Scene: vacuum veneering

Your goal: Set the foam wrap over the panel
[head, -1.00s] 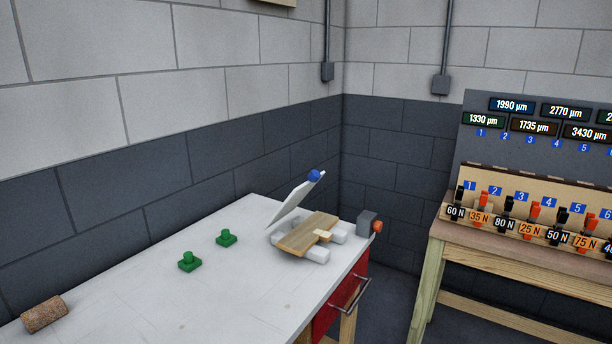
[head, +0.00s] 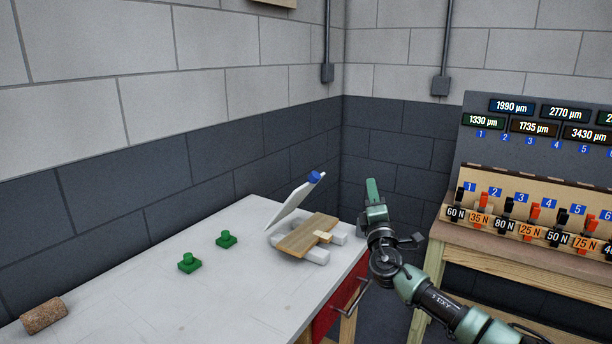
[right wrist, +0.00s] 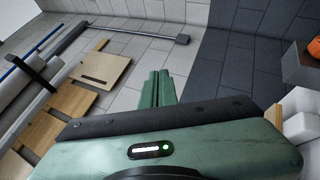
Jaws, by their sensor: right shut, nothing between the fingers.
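The wooden panel (head: 304,238) lies on white foam blocks (head: 342,239) near the right end of the white table. The foam wrap appears to be the white flap (head: 294,201) with a blue knob (head: 314,177), standing tilted open along the panel's far left side. My right gripper (head: 373,184) is shut and empty, pointing up just right of the foam and panel, not seen touching them. Its closed fingers (right wrist: 161,86) also show in the right wrist view, with white blocks (right wrist: 300,115) at the right edge. My left gripper is not in view.
Two green knobbed pieces (head: 189,263) and a cork cylinder (head: 44,315) sit on the white table (head: 150,310). A wooden bench (head: 450,232) with numbered clamps and displays stands at the right. In the right wrist view, boards (right wrist: 102,69) lie at left.

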